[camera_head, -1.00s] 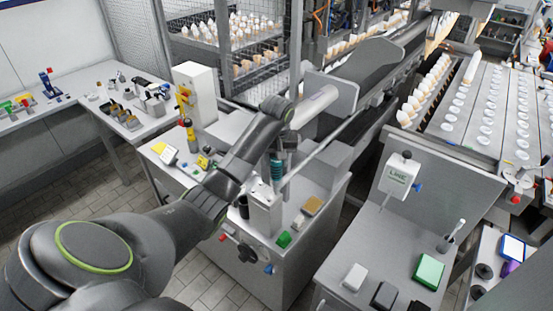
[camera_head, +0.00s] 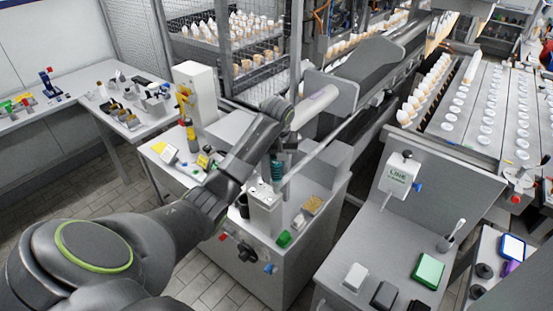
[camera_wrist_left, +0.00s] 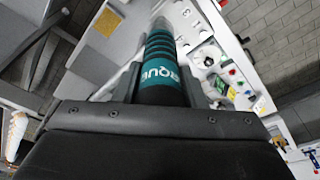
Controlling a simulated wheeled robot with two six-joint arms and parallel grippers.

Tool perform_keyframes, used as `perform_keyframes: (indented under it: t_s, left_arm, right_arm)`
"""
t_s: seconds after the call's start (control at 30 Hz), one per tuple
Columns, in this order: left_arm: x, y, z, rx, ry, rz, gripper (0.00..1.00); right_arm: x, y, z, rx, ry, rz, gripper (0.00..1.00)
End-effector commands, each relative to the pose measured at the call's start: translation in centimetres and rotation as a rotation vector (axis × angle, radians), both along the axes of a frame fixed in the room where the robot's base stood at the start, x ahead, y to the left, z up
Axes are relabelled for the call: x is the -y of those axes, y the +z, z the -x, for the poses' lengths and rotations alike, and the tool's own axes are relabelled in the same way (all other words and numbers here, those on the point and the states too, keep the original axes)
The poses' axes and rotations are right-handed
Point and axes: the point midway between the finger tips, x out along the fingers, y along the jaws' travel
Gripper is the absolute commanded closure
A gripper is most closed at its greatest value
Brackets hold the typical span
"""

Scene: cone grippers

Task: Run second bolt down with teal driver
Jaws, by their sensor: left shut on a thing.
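The teal driver (camera_head: 277,170) is black with teal bands and hangs roughly upright above the far side of a grey block fixture (camera_head: 265,215) on the grey workbench. My left gripper (camera_wrist_left: 160,78) is shut on the driver, which shows large between the two fingers in the left wrist view (camera_wrist_left: 160,60). In the head view the gripper is mostly behind my own forearm. Small dark spots, possibly bolt heads, show on the fixture's top face, but I cannot tell which is the second bolt. The driver's tip is hidden, so contact with a bolt cannot be told. My right gripper is out of view.
A white box (camera_head: 196,92) stands at the bench's back left. A grey panel with a label (camera_head: 402,174) rises at right. Bare bench top lies between the small items.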

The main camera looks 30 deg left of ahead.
Motion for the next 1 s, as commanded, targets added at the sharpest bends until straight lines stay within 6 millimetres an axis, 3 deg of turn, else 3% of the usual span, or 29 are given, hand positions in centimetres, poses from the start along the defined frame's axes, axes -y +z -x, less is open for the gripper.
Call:
perform_keyframes:
  t_s: [1.0]
  left_arm:
    - [0.0, -1.5, 0.0, 0.001, 0.000, -0.001, 1.00]
  right_arm:
    - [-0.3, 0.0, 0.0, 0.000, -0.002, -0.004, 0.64]
